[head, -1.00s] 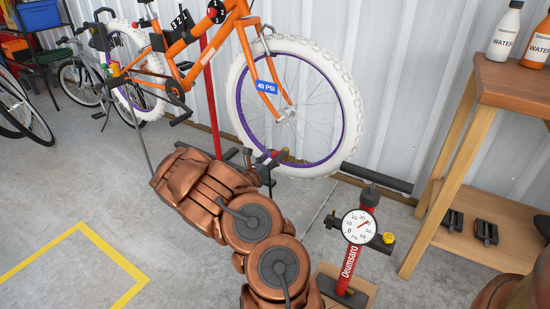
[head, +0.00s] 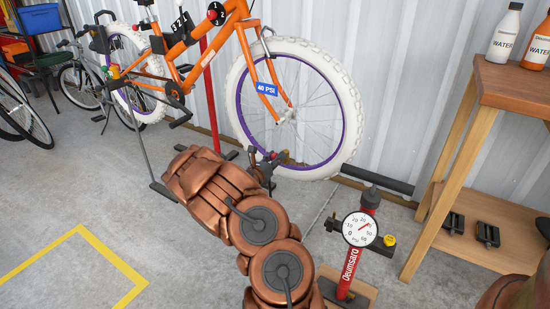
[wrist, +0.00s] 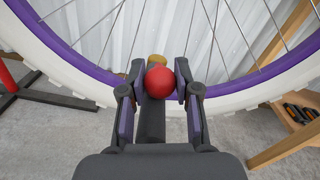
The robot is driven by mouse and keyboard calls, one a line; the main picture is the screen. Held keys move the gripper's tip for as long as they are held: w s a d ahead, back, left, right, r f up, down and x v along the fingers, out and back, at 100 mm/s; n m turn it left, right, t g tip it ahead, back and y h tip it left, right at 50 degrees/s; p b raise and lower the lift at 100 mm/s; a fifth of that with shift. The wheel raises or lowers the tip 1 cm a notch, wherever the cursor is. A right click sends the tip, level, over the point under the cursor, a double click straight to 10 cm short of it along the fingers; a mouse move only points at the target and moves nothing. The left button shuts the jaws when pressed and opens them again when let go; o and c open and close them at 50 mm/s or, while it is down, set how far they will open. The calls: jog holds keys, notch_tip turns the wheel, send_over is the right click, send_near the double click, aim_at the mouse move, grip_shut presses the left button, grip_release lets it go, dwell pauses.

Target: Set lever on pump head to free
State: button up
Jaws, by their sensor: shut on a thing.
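My gripper (wrist: 156,100) is in front of the bike's front wheel, with its fingers closed around a dark bar (wrist: 152,125) that has a red ball (wrist: 159,82) at its end. This looks like the pump head with its lever. A small yellow piece (wrist: 157,60) shows just behind the ball. In the head view my gripper (head: 268,164) is small and partly hidden by my arm, so the lever's setting cannot be read there. The red floor pump (head: 349,268) with its round gauge (head: 360,228) stands to the right of my arm.
The orange bike's front wheel (head: 344,108), with white tyre and purple rim, is close beyond my gripper. A wooden bench (head: 470,140) with bottles stands at the right. A red stand post (head: 211,100) is behind.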

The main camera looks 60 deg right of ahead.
grip_shut()
